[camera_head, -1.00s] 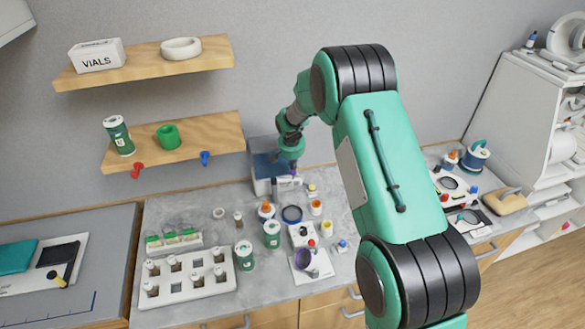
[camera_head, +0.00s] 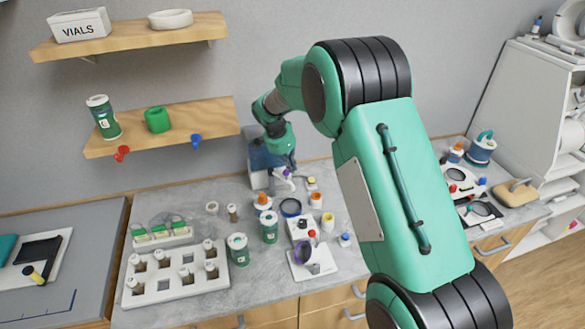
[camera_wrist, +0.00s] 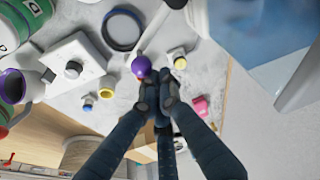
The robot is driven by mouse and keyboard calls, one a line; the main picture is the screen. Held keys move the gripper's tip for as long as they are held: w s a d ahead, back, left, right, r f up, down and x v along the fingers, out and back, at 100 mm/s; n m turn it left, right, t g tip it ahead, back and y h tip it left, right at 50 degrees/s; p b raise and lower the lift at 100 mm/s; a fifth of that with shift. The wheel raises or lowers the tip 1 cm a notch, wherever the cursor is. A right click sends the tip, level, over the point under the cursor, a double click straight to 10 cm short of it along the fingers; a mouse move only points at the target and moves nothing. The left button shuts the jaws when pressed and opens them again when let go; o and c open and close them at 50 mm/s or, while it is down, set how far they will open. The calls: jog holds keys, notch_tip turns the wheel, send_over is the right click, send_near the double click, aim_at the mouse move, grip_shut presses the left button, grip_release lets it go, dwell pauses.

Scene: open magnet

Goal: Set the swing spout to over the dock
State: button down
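The knob also shows in the head view (camera_head: 287,174), just below my gripper (camera_head: 291,165). It seems to belong to the white swing spout (camera_head: 279,174), in front of the blue-and-white box (camera_head: 262,158). A white part, perhaps the spout, shows at the top of the wrist view (camera_wrist: 197,18). I cannot tell which mark is the dock.
A dark blue ring (camera_head: 290,207), an orange-capped bottle (camera_head: 263,202) and green-labelled jars (camera_head: 269,228) stand close by. A white device with a purple ring (camera_head: 306,254) is nearer the front. A white vial rack (camera_head: 176,281) is at left. Shelves (camera_head: 160,134) hang above.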

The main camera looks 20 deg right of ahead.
jog(key=shift+s+a+b, duration=0.3)
jog(key=shift+s, duration=0.05)
jog(key=shift+r, duration=0.15)
dwell(0.4)
jog(key=shift+v, duration=3.65)
jog(key=shift+r, duration=0.1)
